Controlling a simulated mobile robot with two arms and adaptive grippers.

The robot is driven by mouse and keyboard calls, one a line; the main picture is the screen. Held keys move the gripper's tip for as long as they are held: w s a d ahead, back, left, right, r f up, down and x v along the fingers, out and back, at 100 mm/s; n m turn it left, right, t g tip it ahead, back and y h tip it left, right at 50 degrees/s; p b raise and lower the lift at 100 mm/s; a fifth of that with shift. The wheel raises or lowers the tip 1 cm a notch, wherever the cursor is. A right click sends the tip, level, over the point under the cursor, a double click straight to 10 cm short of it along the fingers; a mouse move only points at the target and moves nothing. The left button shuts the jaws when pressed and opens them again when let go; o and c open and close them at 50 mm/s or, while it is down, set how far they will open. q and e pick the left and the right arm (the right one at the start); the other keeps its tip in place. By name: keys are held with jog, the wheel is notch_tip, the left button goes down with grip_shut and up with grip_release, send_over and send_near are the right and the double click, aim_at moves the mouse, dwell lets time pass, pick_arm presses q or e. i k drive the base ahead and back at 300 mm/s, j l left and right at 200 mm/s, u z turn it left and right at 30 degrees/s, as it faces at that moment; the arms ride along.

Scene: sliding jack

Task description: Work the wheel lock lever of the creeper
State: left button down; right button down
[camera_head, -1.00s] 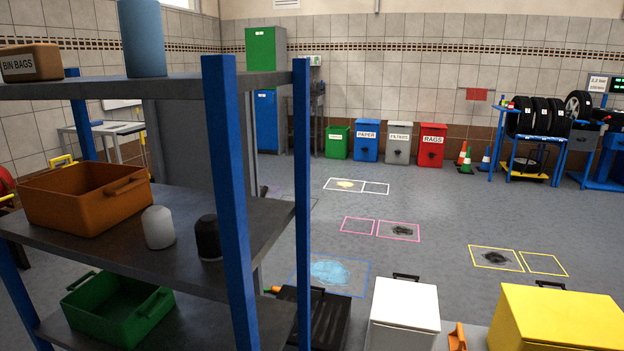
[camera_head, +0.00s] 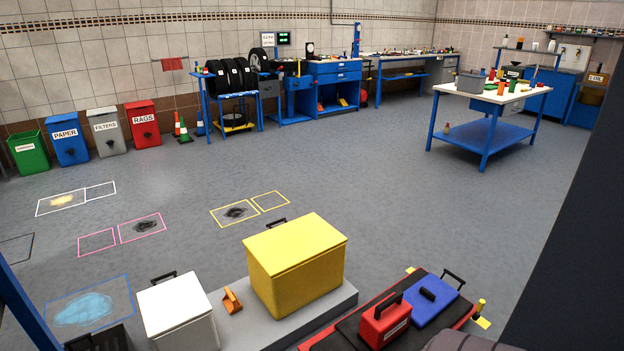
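What looks like the creeper (camera_head: 352,326) is a low black board with red edges at the bottom right, cut off by the lower picture edge. A red box with a black handle (camera_head: 385,320) and a blue case (camera_head: 432,300) rest on it. A yellow piece (camera_head: 480,312) stands at its right corner, and a small yellow bit (camera_head: 410,270) shows at its far corner. I cannot tell which of these is the wheel lock lever. Neither of my grippers is in view.
A grey slab (camera_head: 350,292) beside the creeper bears a yellow box (camera_head: 296,270) and an orange item (camera_head: 232,301). A white box (camera_head: 178,316) stands left of it. Floor beyond is mostly clear up to a white-topped table (camera_head: 460,90). A dark surface fills the right edge.

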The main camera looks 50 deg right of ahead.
aim_at(479, 308)
jog(key=z, duration=2.1)
